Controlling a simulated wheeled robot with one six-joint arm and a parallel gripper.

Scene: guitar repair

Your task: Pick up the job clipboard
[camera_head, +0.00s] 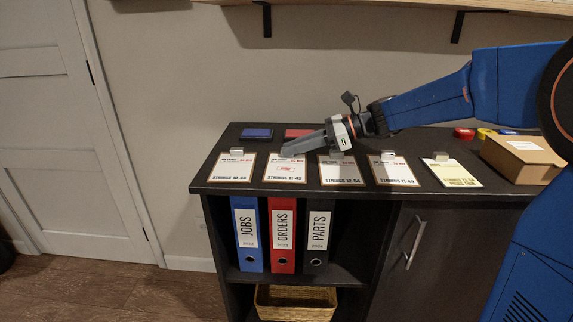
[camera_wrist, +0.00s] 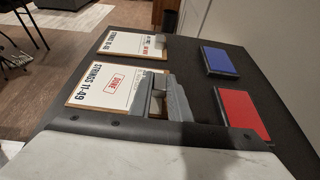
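Several clipboards with white sheets lie flat in a row on the dark cabinet top, each with a metal clip at its far edge. My gripper (camera_head: 284,152) reaches in low from the right, its fingertips at the clip end of the second clipboard from the left (camera_head: 285,173). That clipboard also shows in the wrist view (camera_wrist: 107,88), marked "STRINGS 11-49" with a red "DONE" stamp. There the grey fingers (camera_wrist: 162,80) are close together around or beside its clip. I cannot tell whether they grip it. The leftmost clipboard (camera_head: 232,169) lies beside it.
A blue pad (camera_head: 257,133) and a red pad (camera_head: 297,133) lie behind the clipboards. A yellow-sheeted board (camera_head: 452,174), a cardboard box (camera_head: 522,158) and several coloured rolls (camera_head: 464,133) are at the right. Binders (camera_head: 282,234) stand on the shelf below.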

